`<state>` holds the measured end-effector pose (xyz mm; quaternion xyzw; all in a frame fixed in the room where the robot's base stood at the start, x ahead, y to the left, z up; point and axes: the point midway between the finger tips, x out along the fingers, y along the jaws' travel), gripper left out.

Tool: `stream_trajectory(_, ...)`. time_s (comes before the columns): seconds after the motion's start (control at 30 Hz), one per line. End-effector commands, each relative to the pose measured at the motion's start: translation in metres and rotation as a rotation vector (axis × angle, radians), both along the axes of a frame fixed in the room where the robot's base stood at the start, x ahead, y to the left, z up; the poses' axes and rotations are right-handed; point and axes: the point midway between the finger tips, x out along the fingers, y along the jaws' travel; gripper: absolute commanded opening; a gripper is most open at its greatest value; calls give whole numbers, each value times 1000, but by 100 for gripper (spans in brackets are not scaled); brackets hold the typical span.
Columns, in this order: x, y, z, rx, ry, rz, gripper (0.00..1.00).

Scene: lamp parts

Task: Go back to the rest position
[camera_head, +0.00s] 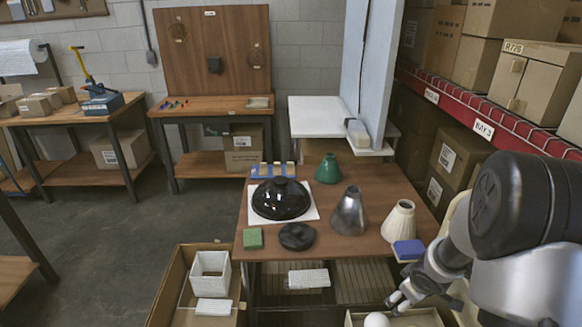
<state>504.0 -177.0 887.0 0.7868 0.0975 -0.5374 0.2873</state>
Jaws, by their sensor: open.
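My arm comes in from the right side of the view. My gripper (394,303) is low at the right, in front of the table's near edge, with its fingers apart and nothing visible between them. It hangs over an open box (430,318), next to a white round thing (377,320) that is cut off by the bottom of the frame. The lamp parts stand apart from my gripper on the brown table (335,250): a black dome shade (281,199), a green cone shade (328,169), a grey metal cone shade (349,212) and a cream pleated shade (399,221).
A black round base (297,236), a green block (253,238) and a blue block (408,249) lie near the table's front. A cardboard bin (170,290) with white pieces stands at front left. Shelves of boxes (535,80) line the right. The left floor is clear.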

Motion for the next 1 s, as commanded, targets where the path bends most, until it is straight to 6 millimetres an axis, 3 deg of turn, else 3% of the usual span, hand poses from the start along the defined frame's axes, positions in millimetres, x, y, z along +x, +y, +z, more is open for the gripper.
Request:
stream_trajectory(0.03,-1,1,35,-28,-29,-42,96)
stream_trajectory(0.2,-29,13,118,-61,-77,-200,96)
stream_trajectory(0.43,-98,53,198,4,-113,-380,96)
stream_trajectory(0.6,-161,96,229,121,-106,-465,96)
stream_trajectory(0.8,-227,146,241,281,-68,-496,96)
stream_trajectory(1.0,-259,173,242,369,-37,-489,96)
